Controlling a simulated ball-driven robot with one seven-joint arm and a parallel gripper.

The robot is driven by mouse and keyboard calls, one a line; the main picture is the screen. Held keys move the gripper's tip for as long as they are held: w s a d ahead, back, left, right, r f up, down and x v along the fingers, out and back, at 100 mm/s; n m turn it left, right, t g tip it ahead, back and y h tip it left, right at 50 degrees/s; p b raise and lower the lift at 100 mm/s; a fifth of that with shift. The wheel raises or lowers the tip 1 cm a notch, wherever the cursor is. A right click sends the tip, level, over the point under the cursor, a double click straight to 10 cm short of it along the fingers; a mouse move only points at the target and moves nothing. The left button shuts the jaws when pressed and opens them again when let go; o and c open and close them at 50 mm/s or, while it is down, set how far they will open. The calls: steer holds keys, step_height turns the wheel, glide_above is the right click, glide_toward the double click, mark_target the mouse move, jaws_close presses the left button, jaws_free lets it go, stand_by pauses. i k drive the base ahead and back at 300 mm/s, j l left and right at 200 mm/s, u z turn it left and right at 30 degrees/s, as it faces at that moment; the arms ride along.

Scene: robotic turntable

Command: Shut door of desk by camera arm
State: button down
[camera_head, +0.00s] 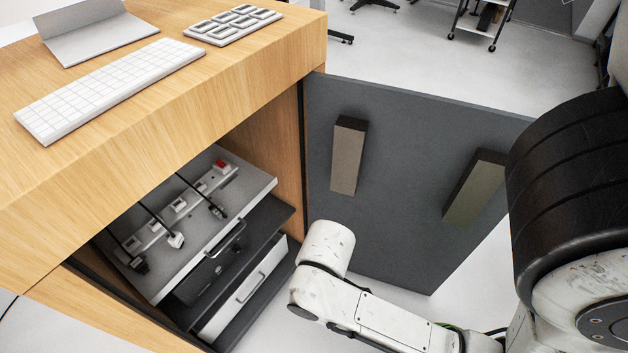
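The desk (265,80) is light wood and fills the left side of the head view. Its dark grey door (395,215) stands open, hinged at the desk's right front edge and swung out to the right. Two block-shaped pieces, one beige (348,160) and one olive (474,192), sit on the face of the door turned toward me. My white arm is in front of the door's lower part, with its rounded joint near the cabinet opening. My gripper cannot be made out, and I cannot tell whether the arm touches the door.
Inside the open cabinet are a shelf with a power strip (180,206) and plugs, and drawers (245,290) below. A keyboard (108,88), a button pad (233,24) and a grey stand (95,35) are on the desktop. A wheeled cart (482,20) stands behind; pale floor is open beyond the door.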

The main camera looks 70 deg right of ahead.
mark_target(417, 179)
steer(key=l+u, duration=0.1)
steer(key=u, duration=1.25)
steer(key=k+l+u, duration=0.15)
steer(key=k+u, duration=0.75)
steer(key=k, duration=0.15)
steer(key=k+j+u, duration=0.25)
steer(key=k+u, duration=0.25)
steer(key=k+l+u, duration=0.1)
steer(key=k+u, duration=0.2)
steer(key=k, duration=1.55)
steer(key=k+z, duration=0.15)
steer(key=z, duration=1.4)
steer(key=k+u, duration=0.35)
steer(key=k, duration=0.3)
